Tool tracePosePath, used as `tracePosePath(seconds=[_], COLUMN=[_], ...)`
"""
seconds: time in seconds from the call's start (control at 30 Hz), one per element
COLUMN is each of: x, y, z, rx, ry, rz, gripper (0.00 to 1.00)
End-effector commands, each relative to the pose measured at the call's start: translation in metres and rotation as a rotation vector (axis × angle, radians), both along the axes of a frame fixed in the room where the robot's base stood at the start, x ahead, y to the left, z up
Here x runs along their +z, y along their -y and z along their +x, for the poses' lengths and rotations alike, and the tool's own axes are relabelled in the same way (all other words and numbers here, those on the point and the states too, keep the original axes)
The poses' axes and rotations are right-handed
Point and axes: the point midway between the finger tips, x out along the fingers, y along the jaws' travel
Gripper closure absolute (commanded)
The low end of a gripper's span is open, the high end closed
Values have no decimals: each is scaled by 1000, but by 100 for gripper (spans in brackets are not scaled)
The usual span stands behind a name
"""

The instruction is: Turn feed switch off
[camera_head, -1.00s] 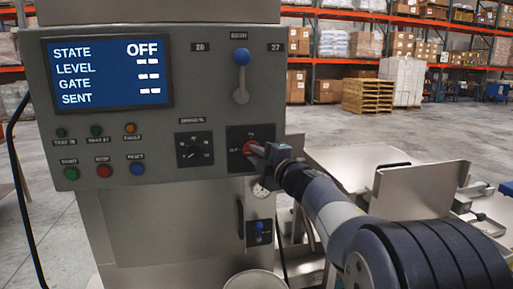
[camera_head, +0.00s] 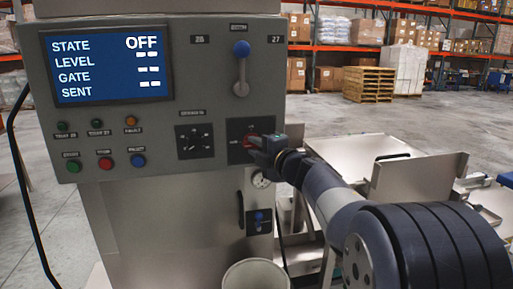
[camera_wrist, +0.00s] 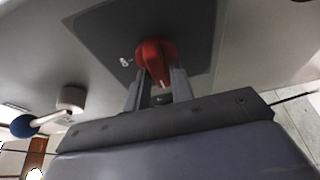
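The red rotary switch (camera_head: 250,141) sits on a dark plate (camera_head: 236,127) at the lower right of the grey control panel (camera_head: 212,100). In the wrist view, the red knob (camera_wrist: 156,62) is in front of my gripper (camera_wrist: 160,84), its handle between the two fingers. The fingers stand apart with a gap beside the handle; contact is not clear. In the head view, my gripper (camera_head: 265,146) is at the knob and partly hides it. The panel's screen (camera_head: 108,68) reads STATE OFF, with dashes for LEVEL, GATE and SENT.
A blue-tipped lever (camera_head: 241,70) is above the switch; it also shows in the wrist view (camera_wrist: 40,121). A black dial (camera_head: 194,142) is left of the switch. Several coloured buttons (camera_head: 105,164) are lower left. A metal tray (camera_head: 415,180) stands right of my arm.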

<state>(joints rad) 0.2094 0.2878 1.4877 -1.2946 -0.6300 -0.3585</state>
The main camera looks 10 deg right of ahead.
Motion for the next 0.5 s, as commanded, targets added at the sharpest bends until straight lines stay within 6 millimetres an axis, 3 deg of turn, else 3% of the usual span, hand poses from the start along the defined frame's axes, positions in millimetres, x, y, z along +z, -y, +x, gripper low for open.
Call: tracePosePath(seconds=[0.17, 0.5], x=[0, 0], y=[0, 3], z=[0, -5], rx=[0, -2], ry=[0, 0], rz=[1, 2], gripper=[62, 62])
